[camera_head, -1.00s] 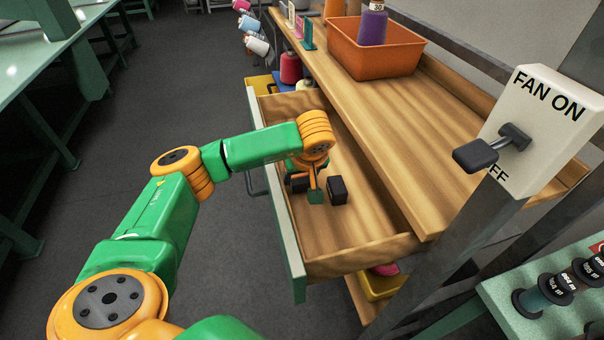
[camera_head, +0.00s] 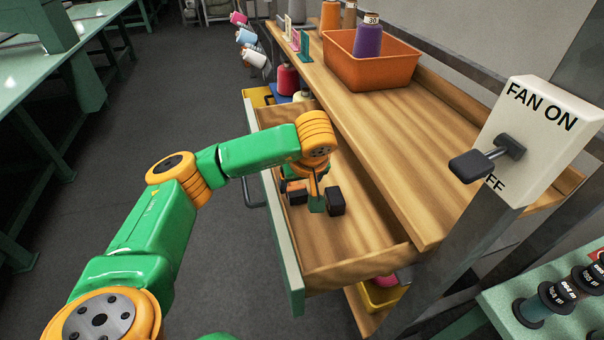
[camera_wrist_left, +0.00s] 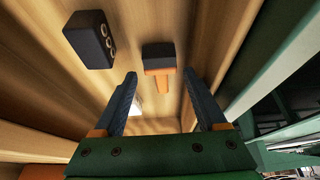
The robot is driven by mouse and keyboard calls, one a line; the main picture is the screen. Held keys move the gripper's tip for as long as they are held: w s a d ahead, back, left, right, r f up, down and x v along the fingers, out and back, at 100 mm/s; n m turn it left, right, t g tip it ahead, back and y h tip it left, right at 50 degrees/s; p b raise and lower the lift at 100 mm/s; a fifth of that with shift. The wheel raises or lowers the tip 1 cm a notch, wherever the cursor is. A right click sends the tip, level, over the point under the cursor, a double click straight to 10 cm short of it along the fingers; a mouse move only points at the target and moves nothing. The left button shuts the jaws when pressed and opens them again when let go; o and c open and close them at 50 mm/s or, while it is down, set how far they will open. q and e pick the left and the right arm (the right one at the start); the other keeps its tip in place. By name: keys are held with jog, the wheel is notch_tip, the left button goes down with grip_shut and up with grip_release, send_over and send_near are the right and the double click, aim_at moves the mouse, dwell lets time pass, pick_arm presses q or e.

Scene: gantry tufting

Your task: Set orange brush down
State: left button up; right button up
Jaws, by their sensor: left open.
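The orange brush (camera_head: 296,191) with a dark head lies in the open wooden drawer (camera_head: 340,258). In the left wrist view the brush (camera_wrist_left: 158,62) lies just past the fingertips, its orange handle pointing back between them. My left gripper (camera_head: 314,201) is inside the drawer. In the left wrist view its fingers (camera_wrist_left: 160,76) are spread apart, with no contact on the brush visible. A dark block (camera_head: 335,201) stands in the drawer to the right of the gripper; it shows light rings in the left wrist view (camera_wrist_left: 90,40). My right gripper is out of view.
A wooden shelf (camera_head: 420,150) beside the drawer carries an orange bin (camera_head: 372,62) with a purple cone. A fan switch box (camera_head: 535,130) is at the right. Bare drawer floor lies in front of the gripper. Dark floor is open at left.

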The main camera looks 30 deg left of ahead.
pick_arm(q)
jog(key=p+v, duration=0.1)
jog(key=v, duration=0.7)
jog(key=shift+r, duration=0.3)
jog(key=shift+s+d, duration=0.1)
